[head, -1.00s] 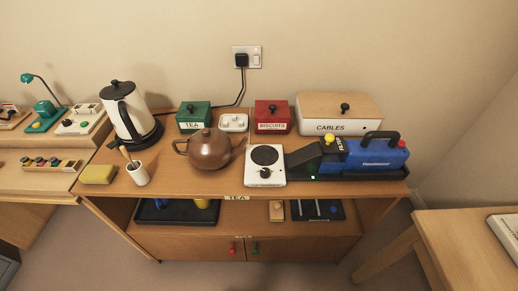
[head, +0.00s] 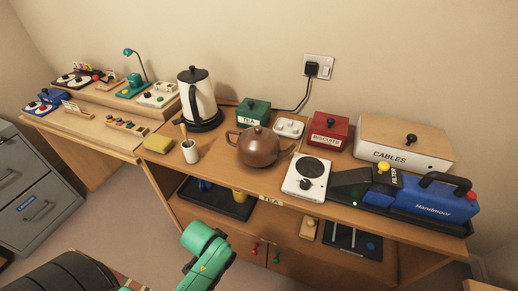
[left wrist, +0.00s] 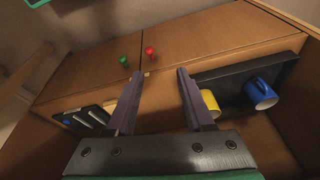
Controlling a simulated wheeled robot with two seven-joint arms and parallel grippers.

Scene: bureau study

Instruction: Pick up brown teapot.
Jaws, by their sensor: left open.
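The brown teapot (head: 259,146) stands upright on the wooden cabinet top, between the white kettle and the white hot plate. Its round body and lid knob show in the head view, with its handle on the left side. My left arm's green links show at the bottom of the head view, well below and in front of the teapot; its fingertips do not show there. In the left wrist view my left gripper (left wrist: 156,100) is open and empty, facing the cabinet's lower shelf and doors. The teapot is not in the left wrist view. My right gripper is not in view.
A white kettle (head: 197,98), a white cup (head: 190,152), a green TEA box (head: 254,111) and a white hot plate (head: 306,178) surround the teapot. On the lower shelf, a blue mug (left wrist: 261,94) and a yellow mug (left wrist: 210,103) stand on a dark tray (left wrist: 232,84).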

